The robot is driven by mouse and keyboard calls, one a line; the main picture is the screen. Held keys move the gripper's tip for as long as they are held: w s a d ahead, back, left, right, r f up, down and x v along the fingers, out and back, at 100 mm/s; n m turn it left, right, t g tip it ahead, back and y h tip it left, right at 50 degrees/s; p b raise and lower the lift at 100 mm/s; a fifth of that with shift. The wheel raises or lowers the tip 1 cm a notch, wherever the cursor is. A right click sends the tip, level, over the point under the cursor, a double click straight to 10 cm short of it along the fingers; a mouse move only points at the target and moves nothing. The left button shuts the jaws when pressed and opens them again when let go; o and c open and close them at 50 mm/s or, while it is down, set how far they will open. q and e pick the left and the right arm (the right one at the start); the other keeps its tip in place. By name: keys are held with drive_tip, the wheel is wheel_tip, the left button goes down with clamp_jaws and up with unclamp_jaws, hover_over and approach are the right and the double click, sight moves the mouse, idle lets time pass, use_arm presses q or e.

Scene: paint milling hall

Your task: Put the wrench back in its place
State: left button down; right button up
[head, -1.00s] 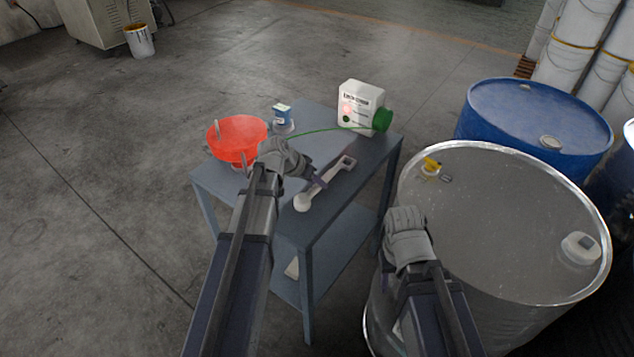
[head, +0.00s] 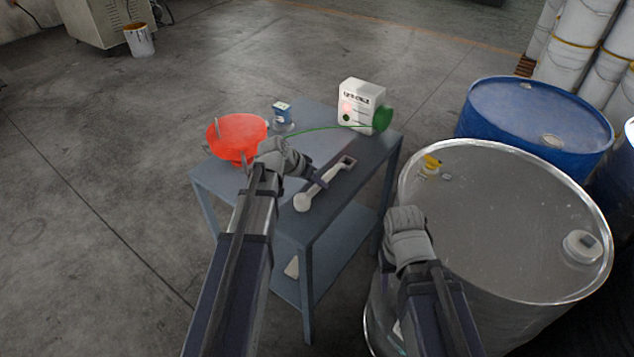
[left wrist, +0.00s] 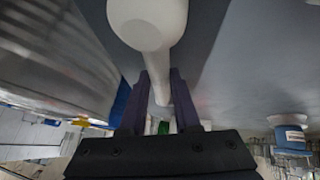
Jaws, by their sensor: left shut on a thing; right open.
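The wrench (head: 325,182) is a pale grey tool with a round knob end at the lower left and a squared, open ring end at the upper right. It is over the dark front strip of the blue-grey table; I cannot tell if it touches. My left gripper (head: 318,181) is shut on its handle. In the left wrist view the wrench (left wrist: 150,22) passes between the dark fingers (left wrist: 159,100), its round end towards the camera. My right gripper (head: 406,220) is above the near side of the metal drum, empty as far as seen, its fingers mostly hidden by my wrist.
The grey drum (head: 510,220) and blue drum (head: 535,120) stand right.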

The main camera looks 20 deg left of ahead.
use_arm(q)
drive_tip(key=shift+f, duration=0.1)
idle(0.3)
drive_tip(key=shift+r+p, duration=0.75)
drive_tip(key=shift+r, duration=0.1)
drive_tip(key=shift+f, duration=0.15)
drive_tip(key=shift+f+b, duration=0.45)
drive_tip(key=shift+b, duration=0.15)
drive_tip(key=shift+f, duration=0.25)
idle(0.6)
drive_tip(key=shift+r, duration=0.15)
